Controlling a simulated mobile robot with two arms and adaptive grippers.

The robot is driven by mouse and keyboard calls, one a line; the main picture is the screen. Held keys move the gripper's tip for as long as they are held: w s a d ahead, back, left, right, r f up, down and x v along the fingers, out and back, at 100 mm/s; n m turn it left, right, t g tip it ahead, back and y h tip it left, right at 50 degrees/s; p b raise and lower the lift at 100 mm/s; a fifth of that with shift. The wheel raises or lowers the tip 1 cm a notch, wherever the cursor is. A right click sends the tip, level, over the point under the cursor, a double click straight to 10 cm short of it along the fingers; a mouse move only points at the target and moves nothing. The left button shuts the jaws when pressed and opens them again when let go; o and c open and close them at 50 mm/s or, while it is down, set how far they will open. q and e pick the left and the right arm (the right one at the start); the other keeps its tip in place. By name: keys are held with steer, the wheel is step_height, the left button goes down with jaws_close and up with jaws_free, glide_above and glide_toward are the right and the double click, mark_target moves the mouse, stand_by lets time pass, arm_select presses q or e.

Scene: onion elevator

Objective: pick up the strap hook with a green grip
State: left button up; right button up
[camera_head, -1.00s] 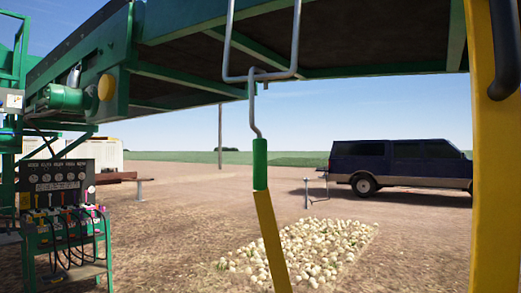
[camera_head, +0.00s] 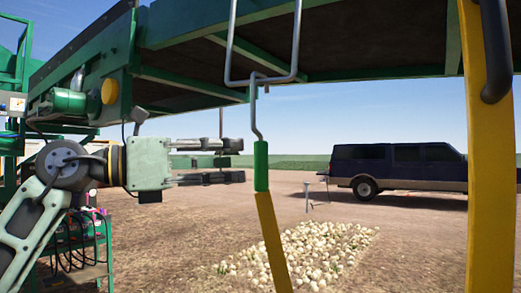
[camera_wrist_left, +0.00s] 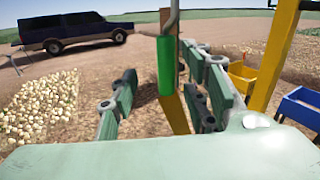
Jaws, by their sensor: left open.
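The strap hook (camera_head: 253,108) is a bent grey metal rod with a green grip (camera_head: 261,166) at its lower end. It hangs from a grey metal loop (camera_head: 231,45) under the elevator frame, and a yellow strap (camera_head: 272,240) runs down from the grip. My left gripper (camera_head: 241,161) comes in from the left, open and empty, its fingertips just left of the green grip. In the left wrist view the green grip (camera_wrist_left: 166,66) stands upright ahead, between the open fingers (camera_wrist_left: 165,92) and seemingly beyond their tips. My right gripper is not in view.
The green elevator frame (camera_head: 190,72) spans overhead. A yellow post (camera_head: 490,170) stands at the right. A pile of onions (camera_head: 312,252) lies on the ground behind the strap. A blue vehicle (camera_head: 395,170) is parked farther back. The wrist view shows a blue bin (camera_wrist_left: 300,108) at right.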

mark_target(255, 152)
arm_select(q)
steer(key=shift+m, duration=0.3)
steer(key=d+p, duration=0.1)
steer(key=d, duration=0.1)
steer(key=w+d+r+p, duration=0.1)
steer(key=d, duration=0.1)
steer(key=w+d+p, duration=0.1)
steer(key=d, duration=0.1)
steer(key=shift+d+r, duration=0.2)
steer(key=shift+r, duration=0.2)
steer(key=shift+w+d+f, duration=0.1)
steer(key=shift+w+d, duration=0.15)
steer(key=shift+d, duration=0.05)
steer(key=shift+a, duration=0.1)
steer(key=shift+c, duration=1)
jaws_close()
